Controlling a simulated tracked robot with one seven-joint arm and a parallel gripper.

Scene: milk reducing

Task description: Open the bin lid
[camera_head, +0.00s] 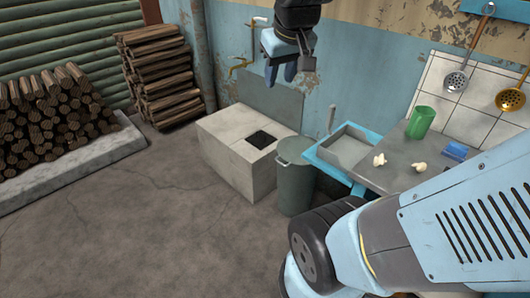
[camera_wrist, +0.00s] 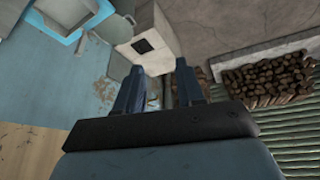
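The bin (camera_head: 295,185) is a grey-green cylinder standing on the floor between the white block and the sink. Its lid (camera_head: 294,149) lies flat over the top and looks shut. In the wrist view, which is turned over, the bin (camera_wrist: 118,28) shows small at upper left, beside the white block. My gripper (camera_head: 281,75) hangs high in front of the wall, above and well apart from the bin. In the wrist view my gripper (camera_wrist: 160,80) has its two dark blue fingers spread with a gap and nothing held between them.
A white block (camera_head: 238,145) with a black grate stands left of the bin. A blue-rimmed sink (camera_head: 347,150) and a grey counter (camera_head: 395,168) stand close on its right. A green cup (camera_head: 420,122) is on the counter. Stacked firewood (camera_head: 55,118) lies far left. The floor in front is clear.

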